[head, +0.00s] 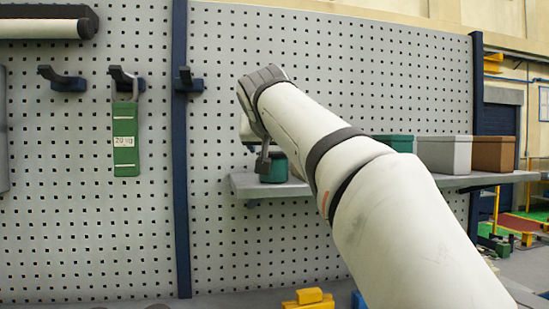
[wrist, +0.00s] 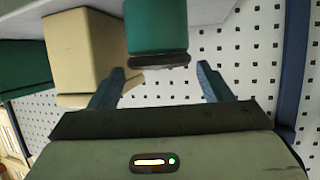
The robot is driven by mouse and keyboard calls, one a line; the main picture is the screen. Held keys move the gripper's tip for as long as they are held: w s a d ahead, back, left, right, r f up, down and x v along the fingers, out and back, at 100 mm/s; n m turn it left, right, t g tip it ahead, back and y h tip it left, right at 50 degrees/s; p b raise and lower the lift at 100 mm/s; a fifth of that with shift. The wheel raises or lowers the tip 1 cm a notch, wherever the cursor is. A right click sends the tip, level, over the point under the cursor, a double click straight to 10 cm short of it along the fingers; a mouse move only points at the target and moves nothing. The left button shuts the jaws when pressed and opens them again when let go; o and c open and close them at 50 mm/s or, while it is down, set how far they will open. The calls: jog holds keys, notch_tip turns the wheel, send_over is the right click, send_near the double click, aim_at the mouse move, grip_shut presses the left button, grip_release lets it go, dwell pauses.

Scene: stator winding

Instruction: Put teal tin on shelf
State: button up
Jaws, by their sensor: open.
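The teal tin (head: 273,169) is at the left end of the grey shelf (head: 245,186) and appears to stand on it. In the wrist view the tin (wrist: 157,27) has a dark cap and is cut off by the top edge, so its base is hidden there. My gripper (wrist: 161,67) is open, with one finger to each side of the tin's capped end. Gaps show between both fingers and the tin. In the head view my arm hides much of the gripper and the middle of the shelf.
A beige box (wrist: 85,50) is close beside the tin in the wrist view. A teal box (head: 395,143), a grey box (head: 445,155) and a brown box (head: 494,154) line the shelf's right. A pegboard (head: 220,100) stands behind. A green tag (head: 125,140) hangs from a hook.

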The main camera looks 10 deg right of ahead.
jog(key=b+v, duration=0.1)
jog(key=v, duration=0.6)
jog(key=f, duration=0.3)
jog(key=s+f+n+g, duration=0.1)
jog(key=f, duration=0.3)
jog(key=s+d+f+g, duration=0.1)
jog(key=f, duration=0.2)
jog(key=shift+s+f+y, duration=0.15)
jog(key=shift+f+y, duration=0.1)
jog(key=shift+y, duration=0.15)
jog(key=s+f+g+y, duration=0.1)
jog(key=s+f+g, duration=0.1)
jog(key=s+f, duration=0.5)
jog(key=s+d+f+n+g+y, duration=0.1)
jog(key=s+f, duration=0.6)
jog(key=f, duration=1.1)
jog(key=s+f+n+g, duration=0.1)
jog(key=s+f+g, duration=0.3)
jog(key=f, duration=0.8)
jog(key=s, duration=0.2)
jog(key=shift+s+d+f+y, duration=0.35)
jog(key=shift+s+f+y, duration=0.05)
